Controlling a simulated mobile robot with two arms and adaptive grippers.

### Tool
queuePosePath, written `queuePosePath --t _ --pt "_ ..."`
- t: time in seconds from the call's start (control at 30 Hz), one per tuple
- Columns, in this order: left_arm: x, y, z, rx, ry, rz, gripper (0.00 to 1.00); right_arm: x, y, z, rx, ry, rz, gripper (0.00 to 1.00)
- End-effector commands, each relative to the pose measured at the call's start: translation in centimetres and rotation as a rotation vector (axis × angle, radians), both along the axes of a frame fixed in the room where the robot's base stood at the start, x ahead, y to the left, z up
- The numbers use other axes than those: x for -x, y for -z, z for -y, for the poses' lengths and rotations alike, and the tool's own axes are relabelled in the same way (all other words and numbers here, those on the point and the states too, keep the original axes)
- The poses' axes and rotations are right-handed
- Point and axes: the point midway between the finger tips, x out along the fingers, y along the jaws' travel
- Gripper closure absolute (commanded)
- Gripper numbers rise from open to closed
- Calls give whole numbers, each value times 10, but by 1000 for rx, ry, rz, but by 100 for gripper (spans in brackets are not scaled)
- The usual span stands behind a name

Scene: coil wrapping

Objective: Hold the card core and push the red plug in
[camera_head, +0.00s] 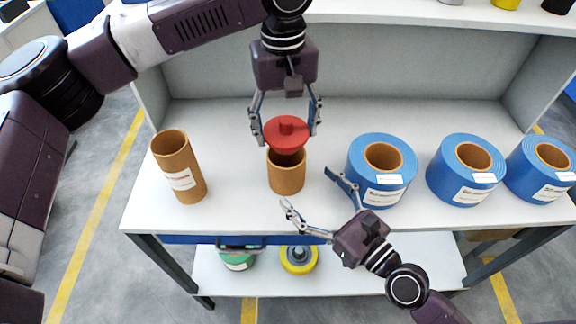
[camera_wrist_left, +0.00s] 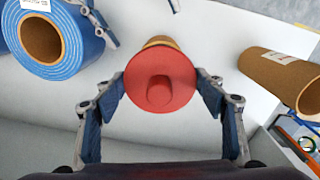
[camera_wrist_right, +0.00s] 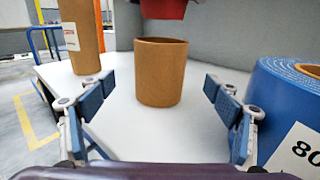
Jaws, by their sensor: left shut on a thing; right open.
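The red plug (camera_head: 286,135) is a round disc with a knob. My left gripper (camera_head: 288,138) is shut on the plug's sides and holds it over the short brown card core (camera_head: 286,174). In the right wrist view a gap shows between the plug (camera_wrist_right: 163,9) and the core's top rim (camera_wrist_right: 160,42). The core stands upright on the table. In the left wrist view the plug (camera_wrist_left: 160,82) hides most of the core. My right gripper (camera_head: 306,187) is open in front of the core. In the right wrist view the core stands ahead, between its spread fingers, not touched.
A taller brown tube (camera_head: 179,167) with a label stands at the left of the white table (camera_head: 230,215). Several blue coils stand to the right, the nearest (camera_head: 381,170) close to my right gripper.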

Motion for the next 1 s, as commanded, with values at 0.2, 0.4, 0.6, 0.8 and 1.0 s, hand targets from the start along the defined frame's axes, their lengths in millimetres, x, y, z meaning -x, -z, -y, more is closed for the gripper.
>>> queuePosePath --t 0.2,0.4,0.6,0.8,1.0 --pt "0 0 0 0 0 0 60 -16 0 -12 -5 3 3 17" --pt "0 0 0 0 0 0 60 -37 0 -28 -4 3 2 17" --pt "0 0 0 0 0 0 60 -54 1 -42 -1 1 1 17" --pt "0 0 0 0 0 0 60 -59 1 -46 0 1 0 17" --pt "0 0 0 0 0 0 60 -59 1 -46 0 0 0 17"
